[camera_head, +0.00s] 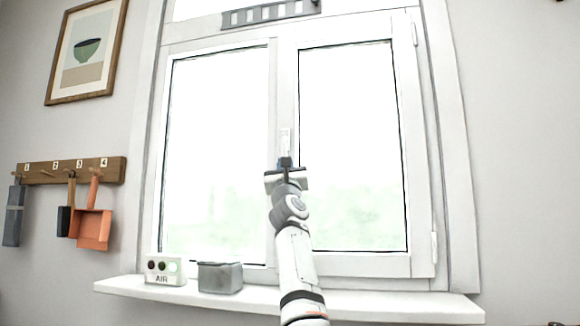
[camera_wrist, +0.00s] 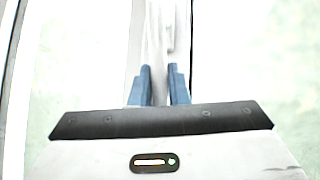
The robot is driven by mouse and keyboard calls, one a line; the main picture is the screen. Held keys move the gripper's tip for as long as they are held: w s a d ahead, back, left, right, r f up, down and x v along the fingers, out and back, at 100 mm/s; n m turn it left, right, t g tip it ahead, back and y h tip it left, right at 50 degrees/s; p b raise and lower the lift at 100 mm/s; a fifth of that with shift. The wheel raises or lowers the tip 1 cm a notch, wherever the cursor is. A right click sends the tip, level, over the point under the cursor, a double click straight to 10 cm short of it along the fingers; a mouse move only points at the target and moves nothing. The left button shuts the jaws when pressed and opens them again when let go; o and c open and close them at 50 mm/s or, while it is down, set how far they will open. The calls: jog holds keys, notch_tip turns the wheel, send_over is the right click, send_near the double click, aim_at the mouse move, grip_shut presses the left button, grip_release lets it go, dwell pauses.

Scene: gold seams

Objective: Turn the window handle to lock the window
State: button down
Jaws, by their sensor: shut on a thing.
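The white window handle (camera_head: 286,138) is on the middle frame of the window (camera_head: 345,150), between its two panes. Its upper part shows above my gripper (camera_head: 286,163), and its lower part is hidden behind the gripper. In the wrist view, the blue fingers of my gripper (camera_wrist: 159,84) stand on either side of the white handle (camera_wrist: 158,40), shut on it. The handle looks roughly upright there, but the bright light washes out its outline. Both sashes look closed in their frame.
The sill (camera_head: 390,305) runs below the window. A white AIR box (camera_head: 165,271) with round lights and a grey metal tin (camera_head: 220,277) stand on its left part. A peg rail (camera_head: 72,170) with hanging tools is on the left wall. The air around my arm is clear.

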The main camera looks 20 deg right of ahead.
aim_at(285, 136)
jog(key=shift+w+f, duration=0.1)
jog(key=shift+f, duration=0.05)
jog(key=c, duration=1.4)
grip_release()
jog(key=shift+d, duration=0.1)
jog(key=shift+r, duration=0.2)
notch_tip(285, 136, up, 10)
jog(key=p, duration=1)
jog(key=shift+f, duration=0.1)
jog(key=b+v, duration=0.2)
jog(key=b, duration=0.2)
jog(key=shift+f, duration=0.35)
jog(key=b+v, duration=0.4)
jog(key=b, duration=0.1)
jog(key=b+v, duration=0.2)
jog(key=shift+a, duration=0.35)
jog(key=shift+a+f+b, duration=0.1)
jog(key=shift+f+b, duration=0.1)
jog(key=shift+b, duration=0.4)
